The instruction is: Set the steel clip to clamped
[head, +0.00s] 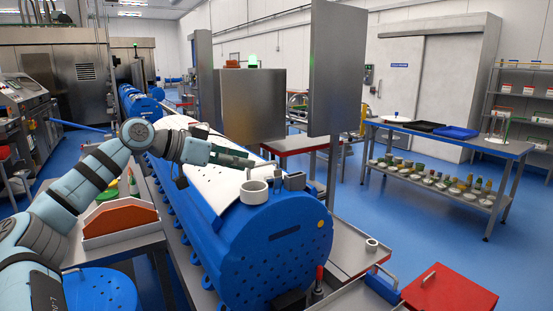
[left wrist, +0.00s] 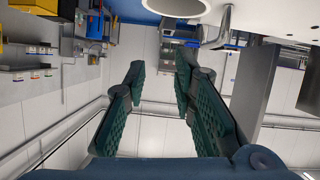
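My left gripper (head: 240,157) reaches in from the left, over the white sheet (head: 205,178) on the blue drum-shaped machine (head: 275,250). In the left wrist view its two green fingers (left wrist: 160,65) stand apart with nothing between them. A small grey metal fitting (head: 293,181) sits on top of the drum, right of a white ring (head: 254,191); it may be the steel clip, but its setting is too small to tell. A thin metal loop (left wrist: 224,28) shows beyond the fingertips in the left wrist view, apart from them. My right gripper is out of view.
A tall steel panel (head: 337,70) and a steel box (head: 252,103) stand behind the drum. A red box (head: 450,290) is at the lower right.

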